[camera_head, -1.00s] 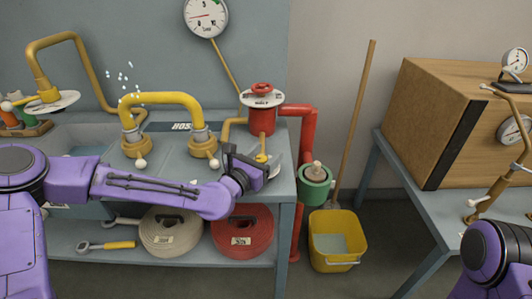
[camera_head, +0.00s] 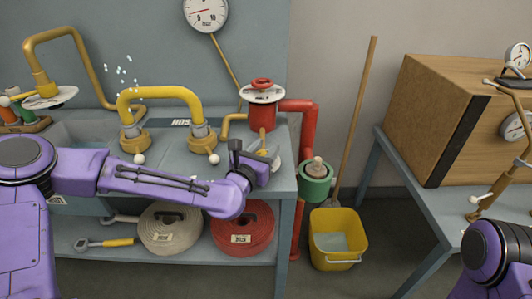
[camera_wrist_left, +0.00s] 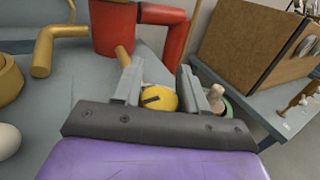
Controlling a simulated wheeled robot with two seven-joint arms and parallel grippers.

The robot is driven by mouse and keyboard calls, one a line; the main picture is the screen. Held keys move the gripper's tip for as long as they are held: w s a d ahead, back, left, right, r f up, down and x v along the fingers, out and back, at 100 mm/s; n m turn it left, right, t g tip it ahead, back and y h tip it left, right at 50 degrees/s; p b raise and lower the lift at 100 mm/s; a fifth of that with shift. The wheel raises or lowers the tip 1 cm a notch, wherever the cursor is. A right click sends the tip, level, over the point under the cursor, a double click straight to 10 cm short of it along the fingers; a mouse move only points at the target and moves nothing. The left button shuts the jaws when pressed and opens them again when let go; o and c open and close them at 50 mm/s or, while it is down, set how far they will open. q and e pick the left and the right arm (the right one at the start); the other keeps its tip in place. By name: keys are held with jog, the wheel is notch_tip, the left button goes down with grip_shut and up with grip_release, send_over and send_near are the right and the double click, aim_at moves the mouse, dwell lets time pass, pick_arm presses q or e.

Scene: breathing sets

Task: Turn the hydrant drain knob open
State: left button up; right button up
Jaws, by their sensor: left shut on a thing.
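The red hydrant (camera_head: 263,117) stands at the back right corner of the grey bench, with a round white label plate and a red top. A short brass stem (camera_head: 263,138) comes out of its front; it also shows in the wrist view (camera_wrist_left: 123,56). The yellow drain knob (camera_wrist_left: 158,98), with a dark slot on its face, sits between my left fingers in the wrist view. My left gripper (camera_wrist_left: 159,82) is shut on it. In the head view my left gripper (camera_head: 266,158) mostly hides the knob. My right gripper is out of view; only my right arm shows at lower right.
A yellow arched pipe (camera_head: 160,95) stands left of the hydrant. A red pipe with a green cap (camera_head: 315,188) runs down the bench's right side. A yellow bucket (camera_head: 338,240) and a leaning wooden handle (camera_head: 355,120) stand in the gap before the right table.

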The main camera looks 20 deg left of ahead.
pick_arm(q)
jog(key=n+g+y+b, duration=0.1)
jog(key=n+y+b, duration=0.2)
jog(key=y, duration=0.1)
jog(key=a+n+g+y+b, duration=0.1)
jog(key=n+y+b, duration=0.2)
jog(key=y, duration=0.2)
jog(key=n+g+y+b, duration=0.1)
jog(key=n+y+b, duration=0.2)
jog(key=y, duration=0.1)
jog(key=shift+s+a+f, duration=0.2)
jog(key=shift+f, duration=0.05)
jog(key=n+g+y, duration=0.1)
jog(key=n+g+y+b, duration=0.2)
jog(key=g+y, duration=0.1)
jog(key=shift+s+a+r, duration=0.15)
jog(key=shift+s+a, duration=0.05)
jog(key=shift+s, duration=0.05)
jog(key=shift+s+a+r+n+g+y+b, duration=0.1)
jog(key=shift+n+g+y+b, duration=0.25)
jog(key=shift+n+g+y, duration=0.35)
jog(key=shift+s+a+n+g+y+b, duration=0.1)
jog(key=shift+n+g+y+b, duration=0.25)
jog(key=shift+n+g, duration=0.6)
jog(key=shift+g, duration=0.35)
jog(key=o, duration=1)
jog(key=shift+c, duration=0.2)
